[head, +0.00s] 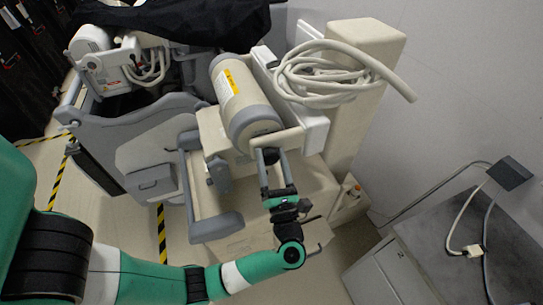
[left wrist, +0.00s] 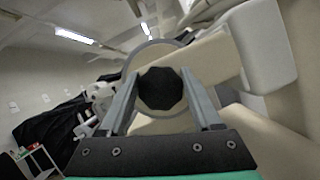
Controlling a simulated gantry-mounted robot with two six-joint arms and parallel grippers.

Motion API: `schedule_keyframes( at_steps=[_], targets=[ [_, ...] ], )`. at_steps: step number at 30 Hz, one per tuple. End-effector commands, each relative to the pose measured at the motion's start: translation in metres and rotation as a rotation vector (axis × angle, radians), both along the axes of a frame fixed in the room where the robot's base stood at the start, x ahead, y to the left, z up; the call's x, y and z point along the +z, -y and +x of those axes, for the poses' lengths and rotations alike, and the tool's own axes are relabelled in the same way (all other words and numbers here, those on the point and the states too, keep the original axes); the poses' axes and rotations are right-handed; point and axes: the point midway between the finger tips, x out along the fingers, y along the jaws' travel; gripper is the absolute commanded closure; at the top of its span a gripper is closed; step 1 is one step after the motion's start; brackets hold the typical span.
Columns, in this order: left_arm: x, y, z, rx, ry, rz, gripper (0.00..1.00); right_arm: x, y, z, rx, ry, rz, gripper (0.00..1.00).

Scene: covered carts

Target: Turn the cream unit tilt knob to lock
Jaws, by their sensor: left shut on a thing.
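The cream unit (head: 232,122) is a large cylinder with a yellow label and grey end bands, in the middle of the head view. Its tilt knob (head: 271,156) is at the near end and is mostly covered by my gripper. In the left wrist view the knob (left wrist: 162,90) is a dark, many-sided disc in front of a round grey rim. My left gripper (head: 272,158) reaches up to it from below, and its fingers (left wrist: 160,97) are shut on the knob, one on each side. The knob's lock marking is not visible. My right gripper is not in view.
A coiled cream hose (head: 320,82) hangs beside the cylinder at the cream column (head: 372,60). A grey handle bar (head: 215,225) stands close to the left of my wrist. A grey cabinet (head: 440,262) is at the lower right. Dark drapes (head: 180,20) cover equipment behind.

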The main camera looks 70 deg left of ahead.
Motion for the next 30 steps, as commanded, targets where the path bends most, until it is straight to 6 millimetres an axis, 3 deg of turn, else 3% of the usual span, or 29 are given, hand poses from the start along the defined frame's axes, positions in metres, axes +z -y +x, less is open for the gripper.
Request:
schedule_keyframes(
  at_steps=[14,30],
  targets=[
    [0.006,0.0,0.001,0.0,-0.396,-0.001,0.9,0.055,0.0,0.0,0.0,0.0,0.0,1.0],
    [0.005,0.0,0.003,0.0,-0.91,-0.002,0.9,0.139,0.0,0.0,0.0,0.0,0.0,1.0]
  ],
)
